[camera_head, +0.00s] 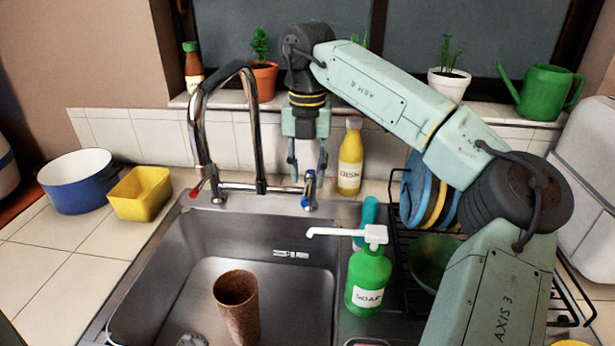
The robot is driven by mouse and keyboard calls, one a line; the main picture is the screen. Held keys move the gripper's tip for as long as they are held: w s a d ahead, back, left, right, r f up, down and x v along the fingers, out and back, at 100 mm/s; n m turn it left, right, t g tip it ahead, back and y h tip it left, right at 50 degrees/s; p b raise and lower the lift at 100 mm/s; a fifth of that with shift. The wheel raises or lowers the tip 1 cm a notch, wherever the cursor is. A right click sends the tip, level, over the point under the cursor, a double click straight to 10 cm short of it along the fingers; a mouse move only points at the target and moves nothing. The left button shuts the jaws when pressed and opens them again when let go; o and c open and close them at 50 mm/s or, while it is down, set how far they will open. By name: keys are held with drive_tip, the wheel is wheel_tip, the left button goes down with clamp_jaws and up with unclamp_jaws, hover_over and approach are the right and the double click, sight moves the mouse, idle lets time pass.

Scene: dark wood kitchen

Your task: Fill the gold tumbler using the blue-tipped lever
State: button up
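A brownish, speckled tumbler (240,312) stands upright in the sink, its open rim facing up; no gold-coloured one shows. The blue-tipped lever (308,192) is at the right foot of the chrome faucet (254,120). A red-tipped lever (197,190) is at the left foot. My gripper (307,172) points down just above the blue-tipped lever. Its two fingers are apart, with nothing visibly held between them. I cannot tell whether a finger touches the lever. No water stream shows from the faucet.
A green soap pump (369,280) stands at the sink's right edge, and a yellow dish bottle (350,160) stands behind, close to my gripper. A dish rack (400,265) is at right. A blue pot (77,190) and yellow tub (140,195) stand left. Plants line the sill.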

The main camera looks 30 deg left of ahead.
sight(308, 188)
drive_tip(key=shift+f, duration=1.35)
drive_tip(key=shift+c, duration=0.3)
clamp_jaws()
